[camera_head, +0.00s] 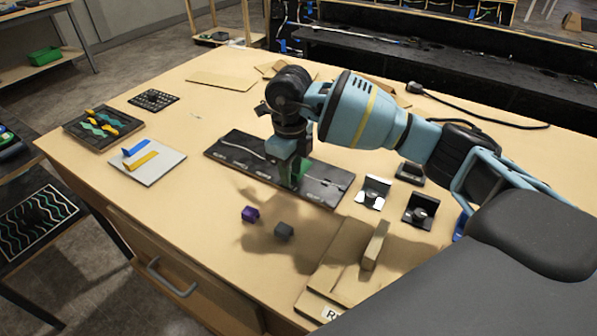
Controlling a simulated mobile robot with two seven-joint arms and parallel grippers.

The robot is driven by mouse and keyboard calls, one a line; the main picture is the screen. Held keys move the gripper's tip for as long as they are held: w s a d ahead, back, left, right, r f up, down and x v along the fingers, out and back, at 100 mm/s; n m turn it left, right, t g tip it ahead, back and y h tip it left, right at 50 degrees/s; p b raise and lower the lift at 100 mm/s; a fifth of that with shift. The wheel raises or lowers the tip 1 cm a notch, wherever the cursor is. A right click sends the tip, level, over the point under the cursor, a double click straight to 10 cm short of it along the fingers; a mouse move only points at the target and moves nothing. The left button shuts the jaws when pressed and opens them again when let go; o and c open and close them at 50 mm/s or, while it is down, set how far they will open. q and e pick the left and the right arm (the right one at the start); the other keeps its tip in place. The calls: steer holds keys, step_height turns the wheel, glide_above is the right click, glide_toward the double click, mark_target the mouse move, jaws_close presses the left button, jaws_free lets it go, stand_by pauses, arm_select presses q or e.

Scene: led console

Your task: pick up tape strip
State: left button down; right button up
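A white card (172,160) lies at the left of the table, with a yellow strip (144,160) and a blue strip (136,147) on it. I cannot tell which strip is the tape strip. My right gripper (293,183) points down at the black board (228,151) in the middle of the table, well to the right of the card. Its fingertips are small and dark against the board, so whether they are open or shut is unclear. A green piece (304,169) shows right beside the fingers. My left gripper is not in view.
A purple cube (250,214) and a grey cube (284,231) sit in front of the board. Black brackets (420,211) stand to its right, near a beige block (376,245). A tray of coloured pieces (103,129) lies at the far left. The table's front left is clear.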

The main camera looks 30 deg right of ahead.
jaws_close()
stand_by(0.5)
steer(key=shift+r, duration=0.45)
steer(key=r, duration=0.2)
steer(key=shift+s+a+r, duration=0.3)
steer(key=shift+a, duration=0.05)
steer(key=s+a, duration=0.3)
steer(key=s+a+r, duration=0.1)
steer(key=s+a, duration=0.6)
steer(key=s, duration=0.1)
steer(key=shift+a+r, duration=0.2)
steer(key=shift+r, duration=0.05)
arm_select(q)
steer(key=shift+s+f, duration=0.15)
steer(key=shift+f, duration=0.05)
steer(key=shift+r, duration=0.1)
